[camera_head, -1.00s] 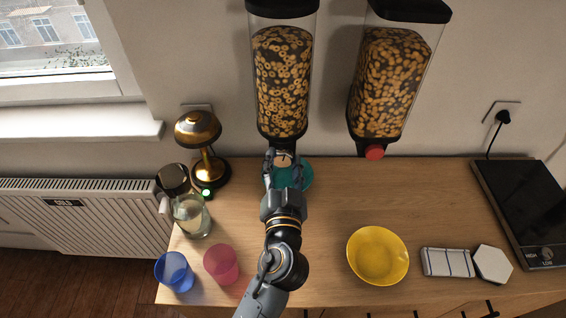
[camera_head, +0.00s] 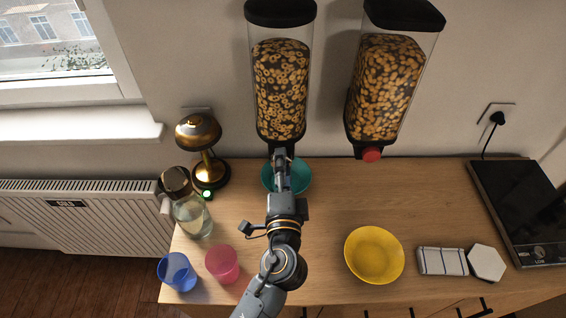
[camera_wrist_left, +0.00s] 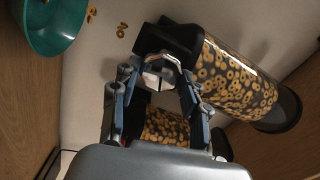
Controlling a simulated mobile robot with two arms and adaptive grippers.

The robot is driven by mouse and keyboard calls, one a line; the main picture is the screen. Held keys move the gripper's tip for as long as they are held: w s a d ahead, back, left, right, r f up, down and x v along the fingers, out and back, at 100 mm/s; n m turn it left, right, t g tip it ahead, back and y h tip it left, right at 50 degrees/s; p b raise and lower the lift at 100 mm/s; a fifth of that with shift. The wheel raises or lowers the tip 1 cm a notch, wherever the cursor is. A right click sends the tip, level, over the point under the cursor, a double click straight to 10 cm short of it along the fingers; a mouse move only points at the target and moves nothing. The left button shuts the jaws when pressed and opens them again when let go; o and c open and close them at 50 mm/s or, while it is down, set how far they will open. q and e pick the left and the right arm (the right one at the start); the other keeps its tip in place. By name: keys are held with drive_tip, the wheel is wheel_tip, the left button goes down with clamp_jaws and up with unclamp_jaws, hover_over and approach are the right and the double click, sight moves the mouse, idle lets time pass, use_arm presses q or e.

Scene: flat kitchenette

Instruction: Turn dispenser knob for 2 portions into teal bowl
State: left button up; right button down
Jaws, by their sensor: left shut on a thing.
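The left dispenser (camera_head: 281,95), full of ring cereal, hangs on the wall. The teal bowl (camera_head: 303,178) stands below its outlet, partly hidden by my left arm. My left gripper (camera_head: 281,155) is at the dispenser's lower front, its fingers rolled nearly edge-on to the head camera. In the left wrist view, its two fingers are shut on a pale knob (camera_wrist_left: 160,80). The bowl's edge (camera_wrist_left: 55,45) shows at the upper left there, with a ring in it. A few loose cereal rings (camera_wrist_left: 121,30) show between bowl and dispenser. My right gripper is out of view.
A second dispenser (camera_head: 386,88) with a red knob (camera_head: 371,155) hangs to the right. A yellow bowl (camera_head: 374,256) stands right of my arm. A pitcher (camera_head: 192,215), lamp (camera_head: 204,150), pink cup (camera_head: 222,263) and blue cup (camera_head: 177,270) stand left.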

use_arm(q)
drive_tip(key=shift+m+p, duration=0.8)
drive_tip(key=shift+m, duration=1.4)
drive_tip(key=o, duration=1.1)
drive_tip(key=shift+w+f, duration=0.1)
drive_tip(key=shift+o, duration=0.2)
drive_tip(key=s, duration=1.2)
drive_tip(key=shift+s, duration=0.15)
